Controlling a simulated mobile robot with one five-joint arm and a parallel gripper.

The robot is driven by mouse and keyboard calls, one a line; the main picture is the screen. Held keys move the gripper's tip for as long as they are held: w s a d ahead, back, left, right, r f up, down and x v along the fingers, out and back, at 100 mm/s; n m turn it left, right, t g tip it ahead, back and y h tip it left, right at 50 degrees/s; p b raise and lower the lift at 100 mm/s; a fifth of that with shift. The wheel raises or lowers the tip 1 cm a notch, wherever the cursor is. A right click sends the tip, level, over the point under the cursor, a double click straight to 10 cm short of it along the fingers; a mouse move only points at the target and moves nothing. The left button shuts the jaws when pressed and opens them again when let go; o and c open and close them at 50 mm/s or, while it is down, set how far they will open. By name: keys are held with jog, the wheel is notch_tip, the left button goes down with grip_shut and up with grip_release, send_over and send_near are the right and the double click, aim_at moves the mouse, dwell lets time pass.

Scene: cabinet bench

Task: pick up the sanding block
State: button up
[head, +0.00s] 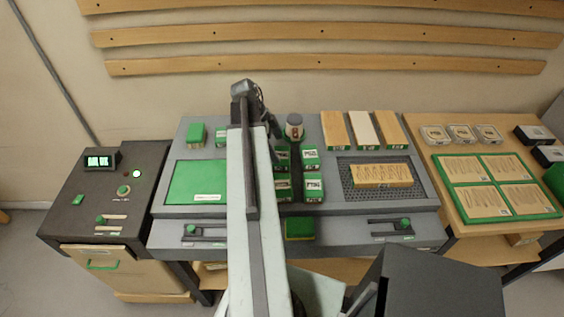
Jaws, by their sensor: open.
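No block is marked plainly as the sanding block. A dark green block with a yellowish lower edge (300,228) lies at the bench's front middle, right of my arm. A smaller green block (195,133) sits at the bench's back left. I cannot tell for certain which is the sanding block.
Several green-and-white labelled boxes (312,158) stand mid-bench. A scribbled wooden board (382,175) lies on a dark perforated panel at right. A green mat (197,182) is at left. Three boards (363,129) lie at the back. A control cabinet (140,185) adjoins the bench's left side.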

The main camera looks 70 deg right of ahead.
aim_at(280, 155)
jog(key=b+x, duration=0.5)
jog(key=shift+w+a+f, duration=0.1)
jog(key=shift+w+f, duration=0.15)
jog(key=shift+w, duration=0.05)
jog(key=shift+r, duration=0.15)
jog(key=c, duration=1.2)
jog(key=shift+r, duration=0.1)
notch_tip(280, 155, up, 10)
jog(key=p, duration=1)
